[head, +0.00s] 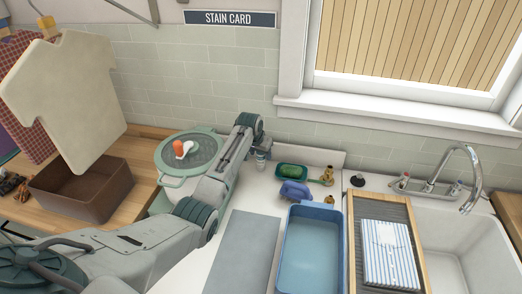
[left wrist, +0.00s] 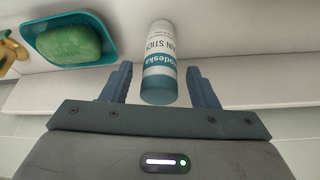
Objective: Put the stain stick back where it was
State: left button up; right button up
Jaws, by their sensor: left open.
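The stain stick (head: 260,160) is a small white cylinder with a teal end, on the white counter near the back wall. In the left wrist view the stain stick (left wrist: 160,60) lies between the two fingers, with small gaps on both sides, its teal end nearest me. My left gripper (head: 259,148) points down over it from the left and is open; its fingers also show in the left wrist view (left wrist: 160,84). The stick looks upright, its far end at the counter. My right gripper is not in view.
A teal dish with green soap (head: 291,171) stands close to the right. Beyond it are a purple brush-like item (head: 295,191), a blue tub (head: 285,265), a washboard with a striped towel (head: 388,250) and the sink (head: 490,240). A grey mat (head: 245,250) lies in front.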

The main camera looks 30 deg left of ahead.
pick_arm(q)
jog(key=p+v, duration=0.1)
jog(key=v, duration=0.8)
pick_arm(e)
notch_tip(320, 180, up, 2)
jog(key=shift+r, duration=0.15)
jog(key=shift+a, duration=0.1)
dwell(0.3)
